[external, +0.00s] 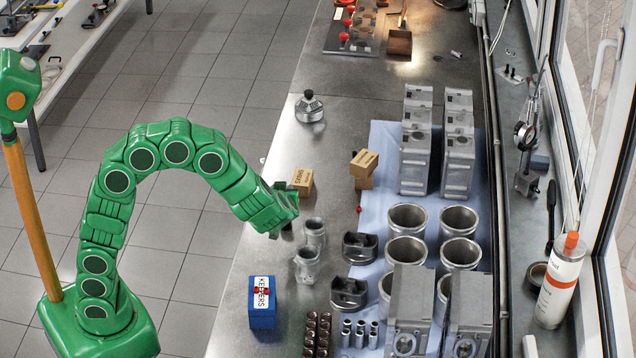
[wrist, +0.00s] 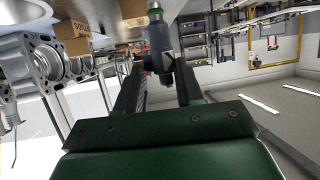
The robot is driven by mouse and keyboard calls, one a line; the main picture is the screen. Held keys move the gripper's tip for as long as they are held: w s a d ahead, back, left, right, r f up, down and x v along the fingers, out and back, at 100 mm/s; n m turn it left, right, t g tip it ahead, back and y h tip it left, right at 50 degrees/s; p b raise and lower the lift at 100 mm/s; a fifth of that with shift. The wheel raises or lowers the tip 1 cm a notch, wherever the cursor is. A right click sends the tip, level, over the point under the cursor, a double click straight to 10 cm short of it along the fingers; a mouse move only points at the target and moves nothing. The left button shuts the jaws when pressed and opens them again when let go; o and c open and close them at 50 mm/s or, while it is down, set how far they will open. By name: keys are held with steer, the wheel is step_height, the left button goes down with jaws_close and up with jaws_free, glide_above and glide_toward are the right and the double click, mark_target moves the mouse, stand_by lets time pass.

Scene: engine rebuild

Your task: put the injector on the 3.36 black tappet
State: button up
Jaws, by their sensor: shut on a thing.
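My gripper (external: 284,212) is over the near left part of the metal bench, beside the grey cylinders. In the wrist view its two dark fingers (wrist: 157,65) are closed on a grey, stepped cylindrical part with a dark crosspiece, which looks like the injector (wrist: 158,36). In the external view my gripper mostly hides it. Small dark brown cylinders (external: 318,335), which may be the black tappets, stand in rows at the bench's near edge. No 3.36 mark is readable.
A blue KEEPERS box (external: 263,303), grey cylinders (external: 307,263), black pistons (external: 349,293) and small silver cylinders (external: 360,334) stand nearby. Cardboard boxes (external: 303,180) lie beyond my gripper. Large liners (external: 407,219) and engine blocks (external: 415,150) crowd the blue mat.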

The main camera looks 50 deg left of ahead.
steer(key=shift+w+f, duration=0.2)
steer(key=shift+f, duration=0.8)
steer(key=shift+w+f, duration=0.15)
steer(key=shift+f, duration=0.85)
steer(key=shift+f, duration=0.1)
steer(key=o, duration=1)
steer(key=shift+o, duration=0.2)
steer(key=v, duration=1.2)
